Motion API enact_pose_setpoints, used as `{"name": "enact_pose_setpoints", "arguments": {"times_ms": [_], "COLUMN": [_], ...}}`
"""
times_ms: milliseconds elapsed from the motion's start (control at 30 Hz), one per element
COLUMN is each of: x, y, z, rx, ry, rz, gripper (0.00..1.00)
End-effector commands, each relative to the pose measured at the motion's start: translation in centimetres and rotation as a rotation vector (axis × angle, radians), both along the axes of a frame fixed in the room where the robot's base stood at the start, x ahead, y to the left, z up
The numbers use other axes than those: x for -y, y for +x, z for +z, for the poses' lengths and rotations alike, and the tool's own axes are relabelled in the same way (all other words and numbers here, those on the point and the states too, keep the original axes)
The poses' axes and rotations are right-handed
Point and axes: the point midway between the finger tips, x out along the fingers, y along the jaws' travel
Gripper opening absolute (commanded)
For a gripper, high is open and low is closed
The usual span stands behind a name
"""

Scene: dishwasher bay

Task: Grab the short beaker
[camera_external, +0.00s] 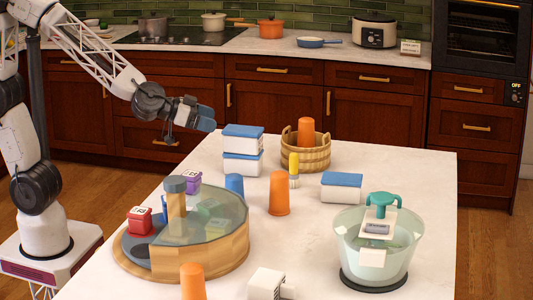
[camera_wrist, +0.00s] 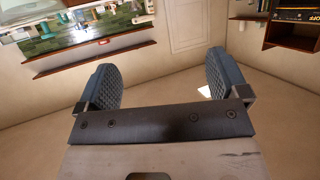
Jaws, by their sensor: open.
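Several beaker-like cups stand on the white island. A small blue cup (camera_external: 235,185) stands near the middle, partly behind the round wooden container, and looks the shortest. An orange cup (camera_external: 279,194) stands to its right, a second orange cup (camera_external: 192,282) is at the front edge, and a third (camera_external: 306,131) is in the wicker basket. No label shows which is the short beaker. My gripper (camera_external: 206,120) hangs in the air at the island's far left, apart from every cup. In the wrist view my gripper (camera_wrist: 160,82) is open, with nothing between its blue pads.
A round wooden container (camera_external: 227,262) with a glass lid fills the front left. Stacked blue-lidded boxes (camera_external: 243,140), a single box (camera_external: 341,188), the basket (camera_external: 318,155) and a clear bowl (camera_external: 375,260) stand around the cups. Bare tabletop (camera_external: 420,165) lies at the right.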

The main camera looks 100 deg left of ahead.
Motion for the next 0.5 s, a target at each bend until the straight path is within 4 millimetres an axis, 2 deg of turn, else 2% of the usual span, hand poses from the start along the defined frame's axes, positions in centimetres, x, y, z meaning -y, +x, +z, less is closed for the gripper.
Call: {"name": "enact_pose_setpoints", "arguments": {"times_ms": [167,333,500], "x": [0.0,0.0,0.0], "y": [0.0,0.0,0.0], "z": [-1.7,-4.6,-9.1], "rx": [-0.001,-0.002,-0.005], "ry": [-0.001,-0.001,-0.001], "rz": [-0.001,-0.002,-0.002], "gripper": [0.93,0.93,0.93]}}
